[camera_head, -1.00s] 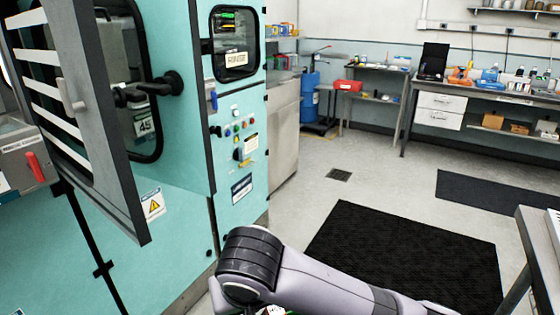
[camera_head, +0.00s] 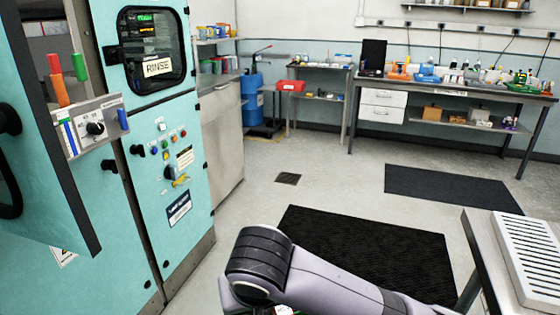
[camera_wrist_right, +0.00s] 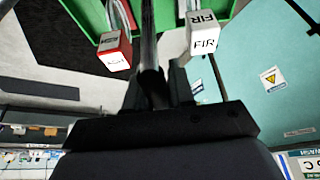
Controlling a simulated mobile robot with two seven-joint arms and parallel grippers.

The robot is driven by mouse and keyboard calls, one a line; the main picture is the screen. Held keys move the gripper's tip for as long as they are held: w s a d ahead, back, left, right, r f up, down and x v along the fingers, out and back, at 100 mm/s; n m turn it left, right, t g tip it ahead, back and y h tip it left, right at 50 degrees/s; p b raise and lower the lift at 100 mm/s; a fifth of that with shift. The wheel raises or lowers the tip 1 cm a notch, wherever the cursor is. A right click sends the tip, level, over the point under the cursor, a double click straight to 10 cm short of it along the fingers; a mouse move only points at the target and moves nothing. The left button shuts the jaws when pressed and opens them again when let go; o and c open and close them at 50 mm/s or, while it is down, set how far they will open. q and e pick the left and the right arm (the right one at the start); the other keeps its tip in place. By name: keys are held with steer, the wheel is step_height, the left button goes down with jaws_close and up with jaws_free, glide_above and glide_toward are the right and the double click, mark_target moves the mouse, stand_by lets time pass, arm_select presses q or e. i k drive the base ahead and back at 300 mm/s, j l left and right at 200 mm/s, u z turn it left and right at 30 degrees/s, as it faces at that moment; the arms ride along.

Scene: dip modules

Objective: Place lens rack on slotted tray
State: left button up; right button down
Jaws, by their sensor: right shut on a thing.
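The slotted tray (camera_head: 527,250) is white with rows of slots and lies on a metal table at the right edge of the head view, partly cut off. In the right wrist view a green rack (camera_wrist_right: 240,18), apparently the lens rack, hangs in front of my right gripper (camera_wrist_right: 160,88). The gripper is shut on the rack's dark bar. A red-edged white tag (camera_wrist_right: 115,57) and a white tag reading FIR (camera_wrist_right: 204,42) show on the rack. In the head view my right forearm covers nearly all of the rack. My left gripper is not in view.
The metal table (camera_head: 482,262) stands at the right. Teal machine cabinets (camera_head: 160,225) with an open door (camera_head: 70,190) stand at the left. A black floor mat (camera_head: 370,250) and clear floor lie between. A cluttered workbench (camera_head: 450,95) runs along the back wall.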

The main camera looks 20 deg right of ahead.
mark_target(534, 244)
steer(key=i+l+z, duration=0.55)
steer(key=i+z, duration=1.15)
steer(key=i+j+z, duration=0.3)
steer(key=i+z, duration=0.15)
